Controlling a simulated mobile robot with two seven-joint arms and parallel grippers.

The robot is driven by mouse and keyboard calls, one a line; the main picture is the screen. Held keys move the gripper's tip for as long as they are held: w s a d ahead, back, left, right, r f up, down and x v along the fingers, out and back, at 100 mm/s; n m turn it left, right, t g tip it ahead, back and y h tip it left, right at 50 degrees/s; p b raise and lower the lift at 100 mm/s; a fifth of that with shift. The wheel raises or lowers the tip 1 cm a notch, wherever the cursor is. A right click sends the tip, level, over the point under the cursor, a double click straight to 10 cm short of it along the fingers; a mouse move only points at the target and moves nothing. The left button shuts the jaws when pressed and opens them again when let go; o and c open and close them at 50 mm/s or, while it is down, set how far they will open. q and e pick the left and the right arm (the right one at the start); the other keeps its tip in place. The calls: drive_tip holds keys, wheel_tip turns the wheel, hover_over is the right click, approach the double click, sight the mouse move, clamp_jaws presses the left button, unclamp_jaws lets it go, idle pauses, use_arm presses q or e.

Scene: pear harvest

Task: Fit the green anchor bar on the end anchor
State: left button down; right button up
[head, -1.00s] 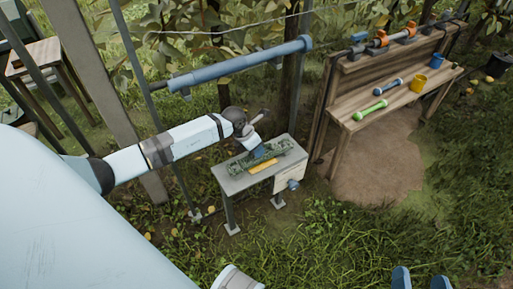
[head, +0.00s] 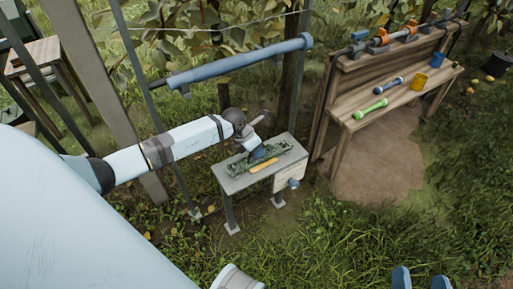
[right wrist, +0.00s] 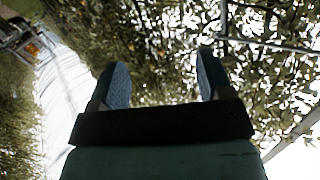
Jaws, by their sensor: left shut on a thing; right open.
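A green bar with knobbed ends (head: 370,109) lies on the wooden bench. I cannot tell for sure which thing is the end anchor. My left gripper (head: 258,153) is at the small grey table, over a long green fixture (head: 240,170). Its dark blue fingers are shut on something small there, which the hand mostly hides. My right gripper (head: 420,281) is at the bottom edge of the head view, far from the bench. In the right wrist view (right wrist: 162,85) its two blue fingers are wide apart with nothing between them.
The grey table (head: 231,184) also bears a yellow strip (head: 263,164). A thick blue pipe (head: 235,62) runs above my left arm. Grass in front is open.

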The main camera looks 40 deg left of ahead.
use_arm(q)
drive_tip(key=c, duration=1)
unclamp_jaws()
drive_tip(key=shift+c, duration=0.2)
